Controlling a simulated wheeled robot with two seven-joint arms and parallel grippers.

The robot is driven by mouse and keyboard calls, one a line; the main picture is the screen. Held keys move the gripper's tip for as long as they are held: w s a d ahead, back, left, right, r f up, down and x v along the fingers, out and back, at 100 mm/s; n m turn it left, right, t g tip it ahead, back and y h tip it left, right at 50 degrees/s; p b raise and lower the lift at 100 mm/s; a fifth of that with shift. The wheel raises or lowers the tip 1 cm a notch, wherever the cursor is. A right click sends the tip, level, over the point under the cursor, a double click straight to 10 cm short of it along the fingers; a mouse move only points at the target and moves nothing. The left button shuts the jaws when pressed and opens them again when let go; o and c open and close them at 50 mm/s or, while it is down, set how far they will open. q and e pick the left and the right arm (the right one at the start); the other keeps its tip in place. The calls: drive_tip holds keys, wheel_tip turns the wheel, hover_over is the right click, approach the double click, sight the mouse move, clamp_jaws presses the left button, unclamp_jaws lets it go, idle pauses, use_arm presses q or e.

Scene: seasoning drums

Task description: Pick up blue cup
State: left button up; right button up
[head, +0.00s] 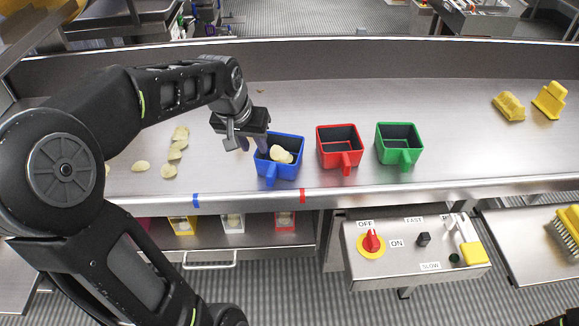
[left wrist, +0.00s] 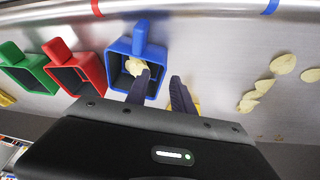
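The blue cup (head: 279,171) stands upright on the steel counter, with chips inside and its handle toward the front edge. It also shows in the left wrist view (left wrist: 140,29). My left gripper (head: 247,141) is open at the cup's left side, its fingers pointing down. In the left wrist view, one finger of the gripper (left wrist: 161,76) overlaps the cup opening and the other is outside the cup, so they appear to straddle its side wall. I cannot tell whether either touches it. My right gripper is not in view.
A red cup (head: 340,148) and a green cup (head: 399,145) stand to the right of the blue cup. Loose chips (head: 175,152) lie left on the counter (head: 450,130). Yellow objects (head: 549,100) sit at far right. A switch box (head: 415,250) is below the front edge.

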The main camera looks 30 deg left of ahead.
sight(258, 156)
use_arm(q)
drive_tip(key=shift+w+a+r, duration=0.1)
drive_tip(key=shift+w+a, duration=0.1)
drive_tip(key=shift+a, duration=0.1)
drive_tip(key=shift+x, duration=1.35)
drive_tip(key=shift+a, duration=0.1)
drive_tip(key=p+x, duration=0.1)
drive_tip(key=x, duration=0.4)
drive_tip(key=shift+s, duration=0.15)
drive_tip(key=shift+c, duration=0.3)
clamp_jaws()
